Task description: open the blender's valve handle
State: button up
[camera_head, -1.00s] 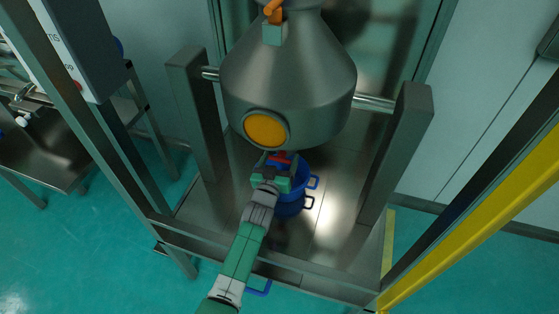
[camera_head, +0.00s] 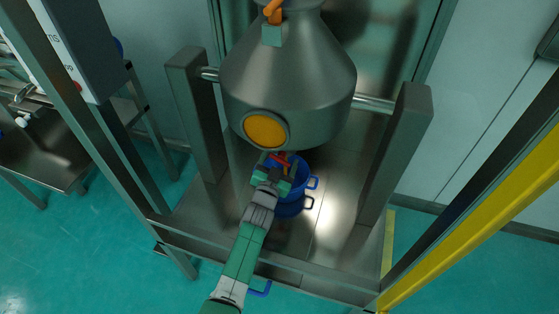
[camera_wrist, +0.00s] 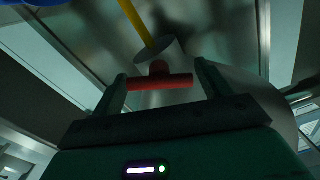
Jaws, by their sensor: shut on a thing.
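The blender (camera_head: 290,80) is a grey metal vessel with a yellow round disc on its front, held between two posts. Its red valve handle (camera_head: 282,163) shows just below the vessel's lower end, tilted in the head view. My gripper (camera_head: 277,165) is shut on the handle from the front. In the wrist view the red handle (camera_wrist: 160,82) lies crosswise between my two fingers, with a short red stem joining it to a grey round part (camera_wrist: 156,50) behind. The rest of the valve is hidden by the vessel and my gripper.
Grey posts (camera_head: 397,150) flank the vessel on both sides. A frame rail (camera_head: 300,276) crosses in front, and a yellow post (camera_head: 480,225) stands at the right.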

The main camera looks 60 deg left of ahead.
jog(key=shift+m, duration=0.5)
jog(key=o, duration=1)
jog(key=shift+c, duration=0.2)
